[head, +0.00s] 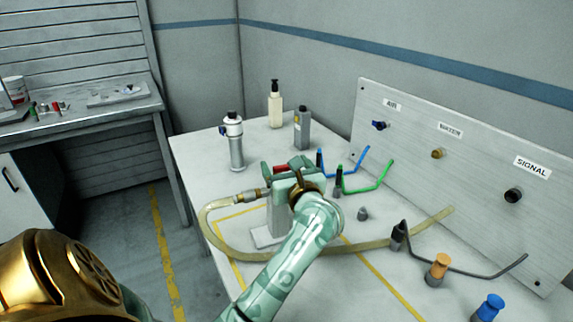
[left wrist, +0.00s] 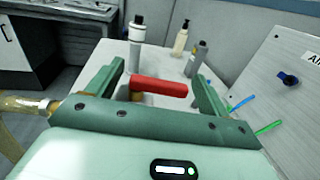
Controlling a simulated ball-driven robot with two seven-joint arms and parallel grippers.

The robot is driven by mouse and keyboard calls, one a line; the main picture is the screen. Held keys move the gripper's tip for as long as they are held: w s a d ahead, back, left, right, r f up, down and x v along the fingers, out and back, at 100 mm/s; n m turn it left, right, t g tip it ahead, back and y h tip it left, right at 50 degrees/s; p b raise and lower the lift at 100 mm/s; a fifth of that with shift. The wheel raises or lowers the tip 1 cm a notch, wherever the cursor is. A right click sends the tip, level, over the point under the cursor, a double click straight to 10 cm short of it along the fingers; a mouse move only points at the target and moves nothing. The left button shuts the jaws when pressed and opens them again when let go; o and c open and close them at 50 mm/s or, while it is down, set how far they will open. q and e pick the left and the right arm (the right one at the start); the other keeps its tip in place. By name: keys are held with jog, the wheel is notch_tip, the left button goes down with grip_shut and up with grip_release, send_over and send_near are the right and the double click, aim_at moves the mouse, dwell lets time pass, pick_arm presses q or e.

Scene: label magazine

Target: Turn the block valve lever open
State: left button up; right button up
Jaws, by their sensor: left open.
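The block valve's red lever (head: 281,168) shows in the head view just past my left gripper (head: 296,168). In the left wrist view the red lever (left wrist: 158,87) lies crosswise between the two green fingers of my left gripper (left wrist: 165,80). The fingers are open, with a gap visible on both sides of the lever. The valve body is mostly hidden behind the gripper. A grey stand (head: 277,217) shows below it, and a brass fitting (head: 247,195) with a pale hose joins from the left. My right gripper is not in view.
The pale hose (head: 214,228) loops over the white table. Blue (head: 349,163) and green (head: 371,188) tubes lie to the right, before an upright panel (head: 415,128) with labelled ports. A grey filter cylinder (head: 235,145) and bottles stand behind. Coloured connectors stand at front right.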

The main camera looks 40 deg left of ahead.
pick_arm(q)
jog(key=c, duration=1)
jog(key=shift+w+a+n+g+y, duration=0.1)
jog(key=shift+n+g+y, duration=0.2)
jog(key=shift+n+g, duration=0.3)
jog(key=o, duration=1)
